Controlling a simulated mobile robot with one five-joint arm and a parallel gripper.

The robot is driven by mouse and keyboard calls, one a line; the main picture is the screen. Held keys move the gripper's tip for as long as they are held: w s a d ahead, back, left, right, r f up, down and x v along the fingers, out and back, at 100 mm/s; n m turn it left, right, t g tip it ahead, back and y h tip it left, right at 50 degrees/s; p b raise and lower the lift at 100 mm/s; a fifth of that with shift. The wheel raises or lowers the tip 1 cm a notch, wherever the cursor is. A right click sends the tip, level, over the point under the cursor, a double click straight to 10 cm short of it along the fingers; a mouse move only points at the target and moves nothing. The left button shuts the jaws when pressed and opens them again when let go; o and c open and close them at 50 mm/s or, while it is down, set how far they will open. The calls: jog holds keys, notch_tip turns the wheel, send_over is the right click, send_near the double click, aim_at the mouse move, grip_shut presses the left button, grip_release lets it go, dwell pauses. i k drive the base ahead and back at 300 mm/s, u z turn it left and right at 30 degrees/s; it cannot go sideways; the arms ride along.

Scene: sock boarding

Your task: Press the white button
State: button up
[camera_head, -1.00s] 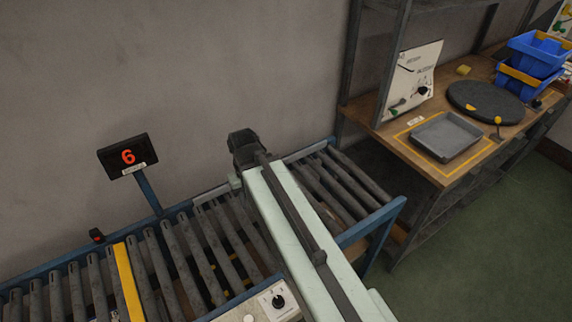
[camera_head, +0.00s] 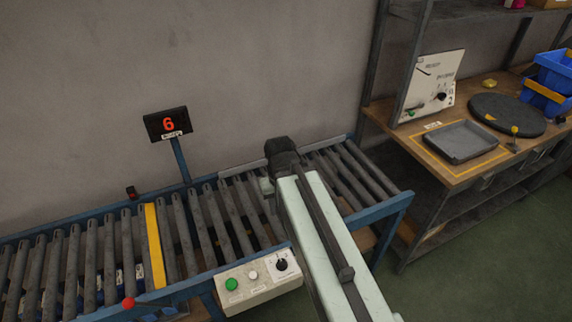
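The white button (camera_head: 253,275) is a small round cap on a pale control box (camera_head: 258,292) at the front edge of the roller conveyor. A larger green button (camera_head: 232,284) is to its left and a black rotary knob (camera_head: 282,265) to its right. My arm reaches out from the bottom, just right of the box, over the conveyor. The dark end of my arm (camera_head: 282,156) is above the rollers, well beyond the white button and apart from it. The gripper's fingers cannot be made out.
The roller conveyor (camera_head: 205,225) has a yellow strip (camera_head: 154,246) across it and a red knob (camera_head: 129,303) on its front rail. A display (camera_head: 168,124) shows 6. A wooden bench (camera_head: 470,165) with a grey tray (camera_head: 461,141) stands right. Green floor is clear at lower right.

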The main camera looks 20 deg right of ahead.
aim_at(253, 275)
jog(key=z, duration=0.3)
jog(key=i, duration=0.45)
jog(key=u, duration=0.05)
jog(key=k, duration=1.4)
jog(key=u, duration=0.5)
jog(key=i, duration=0.95)
